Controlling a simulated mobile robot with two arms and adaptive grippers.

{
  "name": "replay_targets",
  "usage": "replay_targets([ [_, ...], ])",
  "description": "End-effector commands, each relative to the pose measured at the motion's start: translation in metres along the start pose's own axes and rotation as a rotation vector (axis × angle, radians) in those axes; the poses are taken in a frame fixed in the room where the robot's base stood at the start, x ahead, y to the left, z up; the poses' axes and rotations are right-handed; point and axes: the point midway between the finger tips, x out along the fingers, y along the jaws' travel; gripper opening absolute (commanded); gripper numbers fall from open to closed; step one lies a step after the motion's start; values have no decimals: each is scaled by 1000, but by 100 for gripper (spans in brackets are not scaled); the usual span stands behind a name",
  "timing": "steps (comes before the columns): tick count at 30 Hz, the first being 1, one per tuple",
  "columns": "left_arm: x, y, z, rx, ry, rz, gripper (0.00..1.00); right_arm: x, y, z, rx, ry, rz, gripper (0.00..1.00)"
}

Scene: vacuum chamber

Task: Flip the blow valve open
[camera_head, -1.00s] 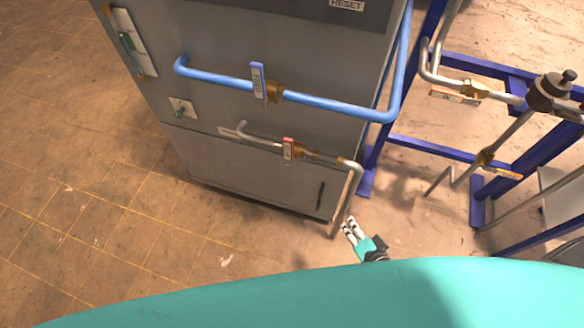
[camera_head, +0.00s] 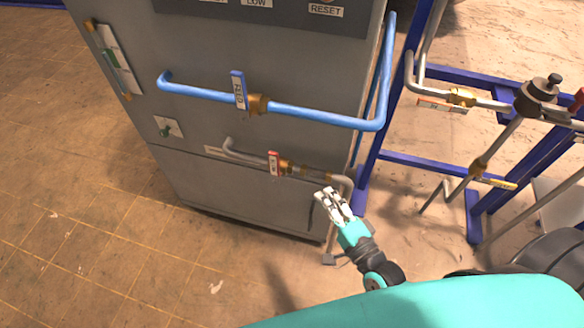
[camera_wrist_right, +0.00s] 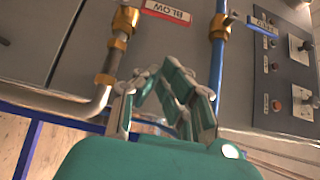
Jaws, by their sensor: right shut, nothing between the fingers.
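The blow valve has a red-edged handle (camera_head: 274,163) on the lower grey pipe, standing upright across the pipe, with brass fittings beside it. In the right wrist view its red handle reads BLOW (camera_wrist_right: 167,12) at the top. My right gripper (camera_head: 328,193) is below and right of this handle, near the bend of the grey pipe, and apart from the handle. Its fingers are shut and empty; they also show in the right wrist view (camera_wrist_right: 160,74). My left gripper is not in view.
A blue feed pipe (camera_head: 320,114) with a blue handle (camera_head: 238,90) runs above the blow pipe on the grey cabinet (camera_head: 210,135). A blue frame (camera_head: 425,165) with more pipes and valves stands at the right. The tiled floor at the left is clear.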

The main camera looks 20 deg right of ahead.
Motion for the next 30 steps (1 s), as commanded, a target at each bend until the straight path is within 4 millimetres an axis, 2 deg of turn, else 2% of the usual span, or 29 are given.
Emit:
replay_targets([
  [13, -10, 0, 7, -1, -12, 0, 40, 93, -3, 0, 0, 0, -4, 0],
  [15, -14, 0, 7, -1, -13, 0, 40, 99, -2, 11, 5, 1, -1, 0],
  [21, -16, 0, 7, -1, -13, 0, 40, 113, -1, 26, 2, 1, -1, 0],
  [30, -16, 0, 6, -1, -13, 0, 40, 116, 0, 29, -1, 0, 0, 0],
])
